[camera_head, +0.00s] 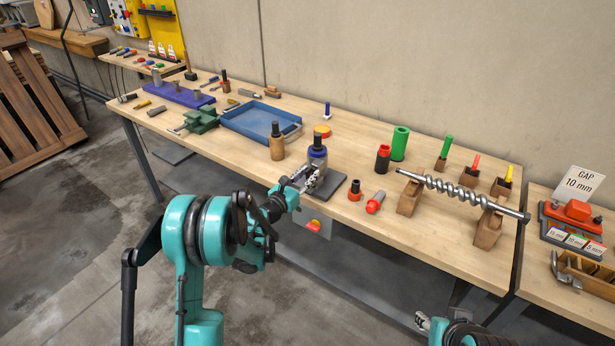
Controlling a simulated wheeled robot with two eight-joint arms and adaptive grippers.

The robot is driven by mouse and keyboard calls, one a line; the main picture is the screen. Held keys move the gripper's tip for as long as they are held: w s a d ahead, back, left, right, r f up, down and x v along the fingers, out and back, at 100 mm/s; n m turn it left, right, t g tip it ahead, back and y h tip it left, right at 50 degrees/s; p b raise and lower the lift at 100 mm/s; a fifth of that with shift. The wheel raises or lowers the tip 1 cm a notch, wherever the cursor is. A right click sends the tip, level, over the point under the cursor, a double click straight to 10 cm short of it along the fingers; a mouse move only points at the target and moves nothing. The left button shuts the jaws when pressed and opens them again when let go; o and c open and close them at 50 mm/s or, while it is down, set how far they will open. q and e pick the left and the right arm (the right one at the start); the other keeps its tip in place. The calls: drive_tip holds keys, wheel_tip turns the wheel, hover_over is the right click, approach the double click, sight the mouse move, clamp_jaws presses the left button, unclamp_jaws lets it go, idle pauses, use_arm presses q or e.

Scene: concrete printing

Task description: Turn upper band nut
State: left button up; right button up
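A short upright cylinder with a dark top and a blue band (317,152) stands on a dark square plate (341,190) near the table's front edge. My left gripper (313,182) is at the front of this assembly, just below the blue band, and covers its lower part. I cannot make out a nut on the band, nor whether the fingers touch anything or are closed. My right gripper (423,321) shows at the bottom edge, low and in front of the table, far from the assembly. Its finger state is too small to tell.
A steel screw rotor (460,190) rests on wooden blocks to the right. Red and black pieces (374,202) stand close right of the plate. A wooden-bodied cylinder (277,148) stands close left, with a blue tray (258,122) behind it. A red button box (314,226) hangs below the edge.

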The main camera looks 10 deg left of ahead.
use_arm(q)
clamp_jaws()
drive_tip(key=shift+n, duration=0.3)
drive_tip(key=n+b, duration=0.1)
drive_tip(key=n, duration=0.1)
drive_tip(key=shift+n, duration=0.4)
drive_tip(key=n+b, duration=0.1)
drive_tip(key=n, duration=0.2)
drive_tip(key=shift+a+n, duration=0.1)
drive_tip(key=shift+n, duration=0.2)
drive_tip(key=n+b, duration=0.1)
drive_tip(key=n, duration=0.4)
drive_tip(key=n+b, duration=0.1)
drive_tip(key=n, duration=0.4)
